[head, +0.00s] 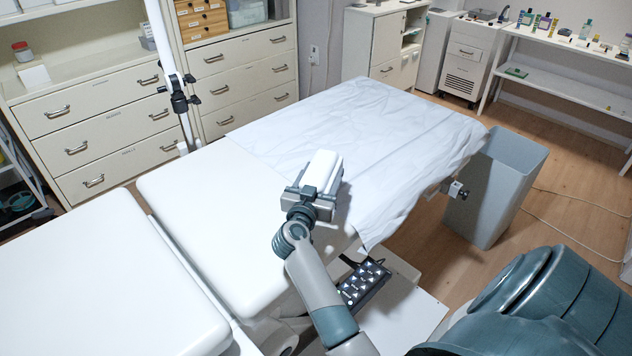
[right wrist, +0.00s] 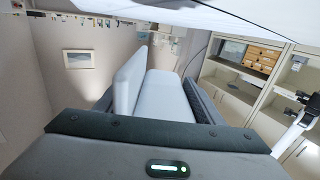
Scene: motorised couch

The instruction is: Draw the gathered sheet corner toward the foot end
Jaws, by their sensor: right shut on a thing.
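The white, wrinkled sheet (head: 400,135) lies over the far right section of the couch (head: 200,225). Its near side hangs over the couch edge in a loose fold with a pointed lower end. My right gripper (head: 324,166) is at the sheet's near-left edge, close above the couch top. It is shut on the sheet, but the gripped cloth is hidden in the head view. My left gripper is not in view.
A grey bin (head: 495,190) stands beside the couch's right end. A keypad panel (head: 363,283) sits below the near couch edge. A white pole with a clamp (head: 178,100) rises at the far side. Drawer cabinets (head: 100,125) line the back. The left couch sections are bare.

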